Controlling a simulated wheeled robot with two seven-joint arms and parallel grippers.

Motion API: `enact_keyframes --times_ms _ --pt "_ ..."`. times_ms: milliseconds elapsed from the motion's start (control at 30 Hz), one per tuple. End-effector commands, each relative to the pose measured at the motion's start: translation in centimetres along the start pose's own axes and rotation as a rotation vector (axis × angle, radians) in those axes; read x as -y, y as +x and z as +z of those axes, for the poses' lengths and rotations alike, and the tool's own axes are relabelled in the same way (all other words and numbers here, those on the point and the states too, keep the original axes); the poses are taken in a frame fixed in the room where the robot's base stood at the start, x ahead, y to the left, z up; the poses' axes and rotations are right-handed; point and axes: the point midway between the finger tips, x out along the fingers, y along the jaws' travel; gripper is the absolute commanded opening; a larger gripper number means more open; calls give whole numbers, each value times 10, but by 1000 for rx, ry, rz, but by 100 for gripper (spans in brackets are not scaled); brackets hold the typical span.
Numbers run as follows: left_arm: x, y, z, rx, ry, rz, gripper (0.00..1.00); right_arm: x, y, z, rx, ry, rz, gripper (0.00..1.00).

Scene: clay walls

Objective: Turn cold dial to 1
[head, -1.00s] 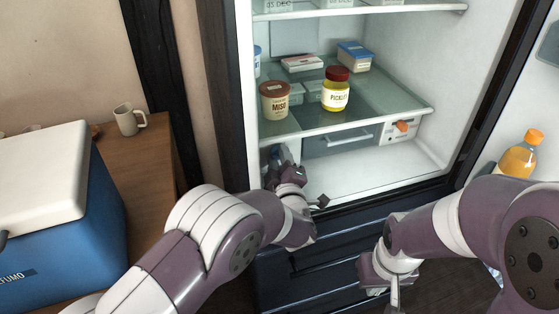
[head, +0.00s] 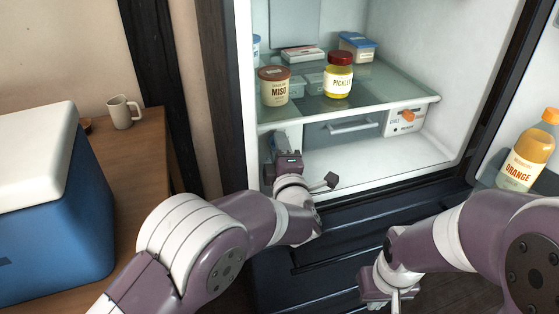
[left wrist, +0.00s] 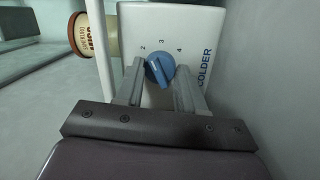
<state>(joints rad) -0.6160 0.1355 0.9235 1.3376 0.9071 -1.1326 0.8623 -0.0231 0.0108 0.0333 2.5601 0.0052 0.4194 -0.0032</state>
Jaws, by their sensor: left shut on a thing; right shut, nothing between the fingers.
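In the left wrist view a blue dial (left wrist: 160,70) sits on a white housing (left wrist: 205,22) with the numbers 2, 3 and 4 above it and the word COLDER at its right. The dial's ridge slants to the upper left, towards the 2. No 1 shows. My left gripper (left wrist: 159,80) is shut on the dial, one finger on each side. In the head view my left gripper (head: 288,160) is inside the fridge at its left wall, below the glass shelf, and the dial is hidden. My right gripper (head: 388,296) is shut and empty, low in front of the fridge.
The glass shelf (head: 390,98) above holds a miso tub (head: 274,86), a pickle jar (head: 339,75) and other containers. A second box with an orange knob (head: 408,116) is beside the drawer (head: 345,127). An orange bottle (head: 527,158) stands in the open door.

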Motion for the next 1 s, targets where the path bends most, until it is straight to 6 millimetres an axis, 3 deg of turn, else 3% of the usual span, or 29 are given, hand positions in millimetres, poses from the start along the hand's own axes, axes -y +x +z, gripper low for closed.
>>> enact_keyframes --times_ms 33,300,867,900,967,1000 --pt "6 0 1 -2 -24 3 8 0 11 1 0 0 0 0" --pt "4 0 1 -10 -132 14 8 0 28 3 0 0 0 0" --pt "1 0 1 -13 -163 18 8 0 30 4 0 0 0 0" --pt "1 0 1 -13 -163 18 48 0 30 4 0 0 0 0" --pt "1 0 1 -13 -163 18 64 0 30 4 0 0 0 0" --pt "1 0 1 -13 -163 18 64 0 30 4 0 0 0 0"
